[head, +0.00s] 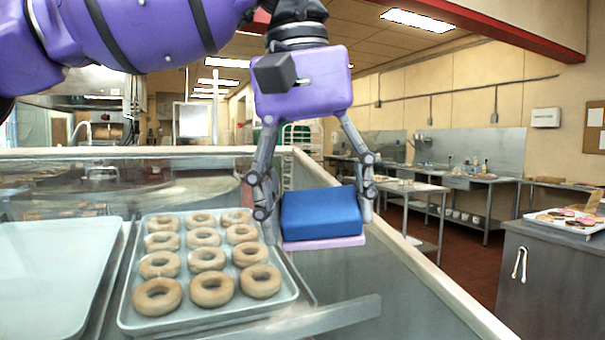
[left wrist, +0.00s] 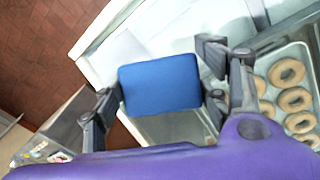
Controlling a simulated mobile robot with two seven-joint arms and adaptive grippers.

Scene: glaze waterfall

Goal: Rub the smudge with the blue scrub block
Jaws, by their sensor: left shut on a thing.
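The blue scrub block (head: 320,212) has a blue top and a pale pink-lilac layer beneath. My left gripper (head: 315,203) is shut on it, one finger on each side, and holds it over the right part of the glass-and-metal counter. In the left wrist view the block (left wrist: 161,84) sits between the two fingers (left wrist: 160,100). Whether the block touches a surface cannot be told. I cannot make out the smudge in either view. My right gripper is not in view.
A tray of several ring doughnuts (head: 135,322) lies left of the block, beside an empty pale tray (head: 50,275). The counter's raised right rim (head: 420,275) runs close by. A grey cabinet (head: 555,280) with a tray of pastries (head: 540,216) stands at the right.

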